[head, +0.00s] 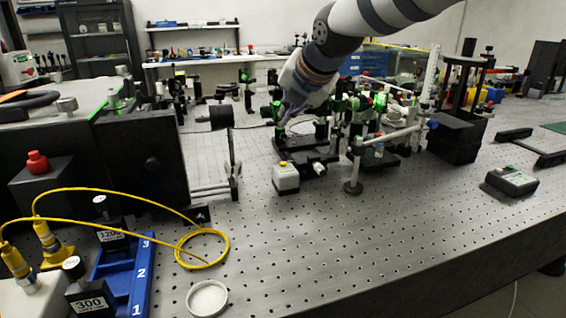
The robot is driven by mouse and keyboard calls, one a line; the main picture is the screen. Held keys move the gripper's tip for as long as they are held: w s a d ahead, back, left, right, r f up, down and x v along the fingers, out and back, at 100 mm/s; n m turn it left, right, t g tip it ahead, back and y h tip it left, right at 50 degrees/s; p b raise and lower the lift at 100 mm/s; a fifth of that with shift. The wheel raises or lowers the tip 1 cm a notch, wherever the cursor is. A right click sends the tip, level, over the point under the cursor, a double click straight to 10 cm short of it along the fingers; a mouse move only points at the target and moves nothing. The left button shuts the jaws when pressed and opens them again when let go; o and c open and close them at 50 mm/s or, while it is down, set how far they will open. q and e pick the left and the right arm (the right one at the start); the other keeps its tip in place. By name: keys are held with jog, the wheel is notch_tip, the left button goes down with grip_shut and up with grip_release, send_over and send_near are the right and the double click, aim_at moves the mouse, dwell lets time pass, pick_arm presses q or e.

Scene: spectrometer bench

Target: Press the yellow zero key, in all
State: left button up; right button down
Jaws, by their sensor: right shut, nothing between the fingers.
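My right gripper (283,122) comes in from the top right and points down. Its fingers are shut and empty. In the picture its tips are above the yellow key, with a gap between them; how far apart they are in depth I cannot tell. My left gripper is out of view.
Optical mounts and posts (370,125) crowd the bench behind and right of the white box. A large black housing (143,160) stands to the left. A yellow cable (228,250), a blue rack (130,275) and a white dish (207,298) lie front left.

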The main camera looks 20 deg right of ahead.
send_over(287, 166)
notch_tip(287, 166, down, 7)
jog(key=shift+f, duration=0.15)
jog(key=shift+f, duration=0.1)
dwell(1.4)
jog(key=shift+f, duration=0.35)
jog(key=shift+f, duration=0.45)
dwell(0.7)
jog(key=shift+r, duration=0.9)
jog(key=shift+r, duration=2.5)
